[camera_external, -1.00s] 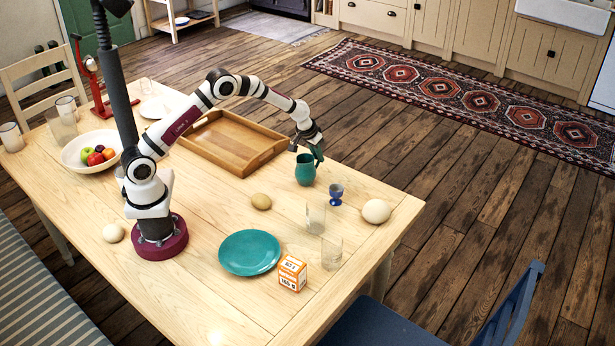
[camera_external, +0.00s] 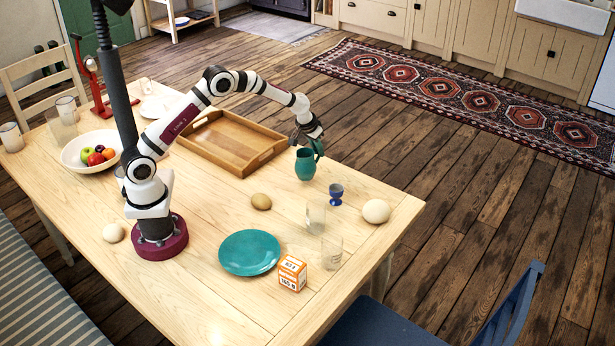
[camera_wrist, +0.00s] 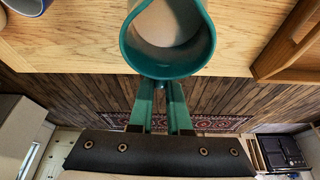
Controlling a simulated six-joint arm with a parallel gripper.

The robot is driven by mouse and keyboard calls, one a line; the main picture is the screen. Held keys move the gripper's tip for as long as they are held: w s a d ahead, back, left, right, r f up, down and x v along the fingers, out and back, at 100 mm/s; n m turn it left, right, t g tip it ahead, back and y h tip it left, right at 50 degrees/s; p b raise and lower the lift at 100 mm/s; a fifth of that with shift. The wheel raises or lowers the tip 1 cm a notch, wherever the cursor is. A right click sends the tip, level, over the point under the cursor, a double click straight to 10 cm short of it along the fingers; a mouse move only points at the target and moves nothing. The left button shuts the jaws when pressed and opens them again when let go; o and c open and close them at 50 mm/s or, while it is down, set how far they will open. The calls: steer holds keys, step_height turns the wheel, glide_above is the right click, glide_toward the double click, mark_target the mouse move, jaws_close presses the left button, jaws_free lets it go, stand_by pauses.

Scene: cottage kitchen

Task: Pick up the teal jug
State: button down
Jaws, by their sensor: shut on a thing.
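The teal jug (camera_external: 305,165) is upright near the table's far right edge, to the right of the wooden tray. My gripper (camera_external: 318,146) is at the jug's handle side and shut on the jug. In the wrist view the jug (camera_wrist: 133,62) shows its open mouth, and the fingers of my gripper (camera_wrist: 163,88) meet at its near side. The fingers hide most of the handle. Whether the jug's base still touches the table is hard to tell; it looks at most slightly raised.
A blue egg cup (camera_external: 336,194) stands close to the jug's front right. The wooden tray (camera_external: 262,158) lies to its left.

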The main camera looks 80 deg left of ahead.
step_height(320, 180, up, 2)
steer(key=shift+d+r, duration=0.1)
steer(key=shift+d, duration=0.05)
steer(key=d+r, duration=0.6)
steer(key=d, duration=0.5)
steer(key=shift+s+d+r, duration=0.2)
steer(key=shift+s+r, duration=0.05)
steer(key=shift+s, duration=0.1)
stand_by(1.7)
